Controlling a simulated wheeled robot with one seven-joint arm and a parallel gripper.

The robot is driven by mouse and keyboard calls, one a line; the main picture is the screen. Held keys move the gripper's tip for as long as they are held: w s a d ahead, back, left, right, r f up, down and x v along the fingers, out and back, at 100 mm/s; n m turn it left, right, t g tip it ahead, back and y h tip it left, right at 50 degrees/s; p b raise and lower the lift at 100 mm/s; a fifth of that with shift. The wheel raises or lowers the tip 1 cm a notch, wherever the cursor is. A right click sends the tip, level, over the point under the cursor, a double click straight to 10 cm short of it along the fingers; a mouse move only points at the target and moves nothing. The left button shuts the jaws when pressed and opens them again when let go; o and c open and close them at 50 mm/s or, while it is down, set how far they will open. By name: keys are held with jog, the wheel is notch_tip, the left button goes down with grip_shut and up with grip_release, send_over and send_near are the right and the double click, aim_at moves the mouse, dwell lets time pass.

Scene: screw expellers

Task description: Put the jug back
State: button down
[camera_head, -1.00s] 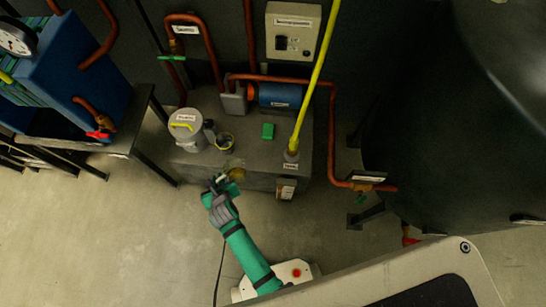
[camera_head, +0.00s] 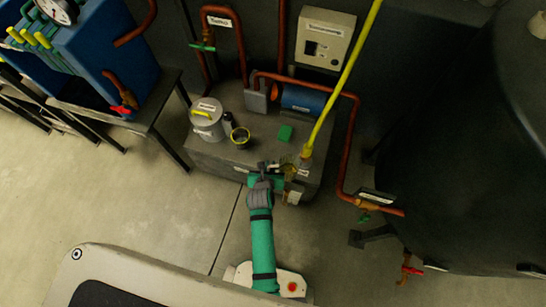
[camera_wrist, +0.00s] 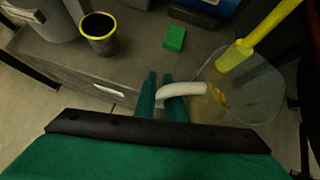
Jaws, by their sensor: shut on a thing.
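The jug (camera_wrist: 255,98) is clear, with a white handle and a yellowish tint low down. It fills the right of the wrist view; in the head view it is a small see-through shape (camera_head: 289,171) at the grey block's front edge. My gripper (camera_wrist: 162,88) has its green fingers shut on the jug's white handle; the gripper also shows in the head view (camera_head: 266,170). The jug's base is hard to make out, so I cannot tell whether it rests on the block.
On the grey block (camera_head: 262,140) stand a grey canister (camera_head: 207,122), a dark yellow-rimmed cup (camera_head: 240,137) and a green sponge-like block (camera_head: 286,132). A yellow pole (camera_head: 340,79) rises behind the jug. A large dark tank (camera_head: 455,150) is at right; open floor lies left.

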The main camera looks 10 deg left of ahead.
jog(key=w+a+f, duration=0.8)
jog(key=a, duration=0.1)
jog(key=shift+w+a+f, duration=0.2)
jog(key=shift+w+f, duration=0.1)
jog(key=shift+w, duration=0.1)
jog(key=shift+w+f, duration=0.3)
jog(key=shift+f, duration=0.25)
jog(key=shift+a+f, duration=0.15)
jog(key=shift+f, duration=0.65)
jog(key=shift+a+f, duration=0.1)
jog(key=shift+f, duration=0.7)
jog(key=c, duration=1.8)
grip_release()
jog(key=shift+w+d, duration=0.1)
